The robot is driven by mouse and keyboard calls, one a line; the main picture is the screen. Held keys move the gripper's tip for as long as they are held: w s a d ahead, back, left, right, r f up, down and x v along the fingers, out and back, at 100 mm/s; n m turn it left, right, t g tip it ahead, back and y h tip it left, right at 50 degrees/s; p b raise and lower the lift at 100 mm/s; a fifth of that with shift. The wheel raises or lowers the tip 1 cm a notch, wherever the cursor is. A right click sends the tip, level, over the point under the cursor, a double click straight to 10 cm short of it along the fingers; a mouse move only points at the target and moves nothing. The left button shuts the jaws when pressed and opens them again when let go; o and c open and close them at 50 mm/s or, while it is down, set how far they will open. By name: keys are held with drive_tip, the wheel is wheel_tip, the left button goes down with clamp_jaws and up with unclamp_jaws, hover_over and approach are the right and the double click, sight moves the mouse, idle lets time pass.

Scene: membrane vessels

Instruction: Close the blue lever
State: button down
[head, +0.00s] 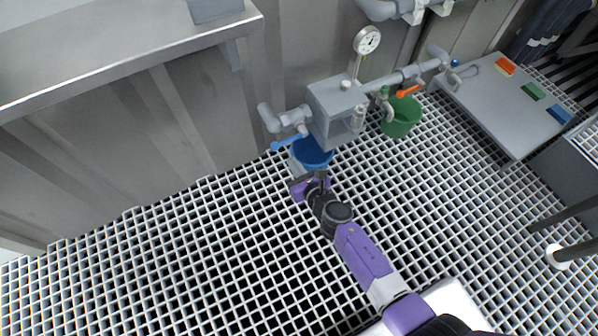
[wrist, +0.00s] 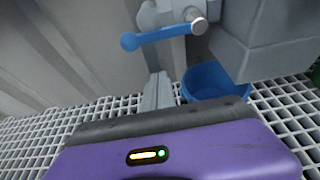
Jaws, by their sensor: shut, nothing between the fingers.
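The blue lever (head: 287,143) sticks out to the left from a grey valve on the pipe, left of the grey box. In the wrist view the blue lever (wrist: 160,36) lies nearly level, its rounded end at the left and its pivot at the right. My gripper (head: 298,184) is in front of and below the lever, apart from it. In the wrist view the grey fingers (wrist: 159,92) are together with nothing between them, pointing up toward the space below the lever.
A blue bucket (head: 312,154) stands below the grey box (head: 336,108), close to my gripper. A green bucket (head: 401,118) stands farther right, under an orange lever (head: 408,91). A grey table (head: 500,110) is at the right. Open grating floor lies to the left.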

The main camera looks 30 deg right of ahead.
sight(290, 140)
drive_tip(key=shift+w+r+p, duration=1.45)
drive_tip(key=shift+w+p, duration=0.1)
drive_tip(key=shift+w, duration=0.15)
